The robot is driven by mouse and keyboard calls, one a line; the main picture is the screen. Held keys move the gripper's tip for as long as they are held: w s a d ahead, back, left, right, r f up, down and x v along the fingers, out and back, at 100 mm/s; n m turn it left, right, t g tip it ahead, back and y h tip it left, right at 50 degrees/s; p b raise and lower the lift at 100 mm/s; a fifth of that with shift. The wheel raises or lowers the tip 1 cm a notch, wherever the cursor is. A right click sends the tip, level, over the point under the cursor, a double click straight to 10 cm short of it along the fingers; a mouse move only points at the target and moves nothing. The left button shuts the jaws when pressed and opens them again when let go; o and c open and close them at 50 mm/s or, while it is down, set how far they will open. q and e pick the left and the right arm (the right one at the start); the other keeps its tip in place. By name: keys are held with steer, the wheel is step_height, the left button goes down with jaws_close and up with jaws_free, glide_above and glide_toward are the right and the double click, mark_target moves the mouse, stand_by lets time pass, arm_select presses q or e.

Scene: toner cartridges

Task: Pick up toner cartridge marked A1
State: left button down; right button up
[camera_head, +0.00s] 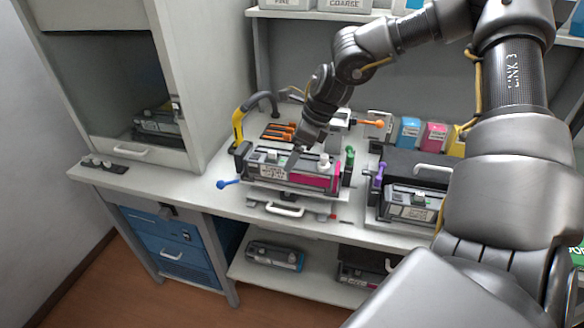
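A grey toner cartridge with a magenta side (318,181) lies in a holder on the bench at the middle. It has a small white label on its front left that is too small to read. My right arm comes in from the right and reaches over the bench. My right gripper (294,157) points down at the top of this cartridge, close to it or touching it. Its fingers are too small to tell open from shut. My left gripper is not in view. I cannot read A1 on any cartridge.
Other cartridges are on the right of the bench (409,207), in the open cabinet (158,125) and on the lower shelf (275,255). A yellow-handled tool (239,126), a blue-knobbed lever (228,184) and an orange-knobbed lever (375,124) surround the holder.

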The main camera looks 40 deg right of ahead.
steer(key=shift+p+x, duration=0.4)
steer(key=shift+x, duration=1.55)
steer(key=shift+s, duration=0.15)
steer(key=c, duration=1.5)
steer(key=shift+r, duration=0.15)
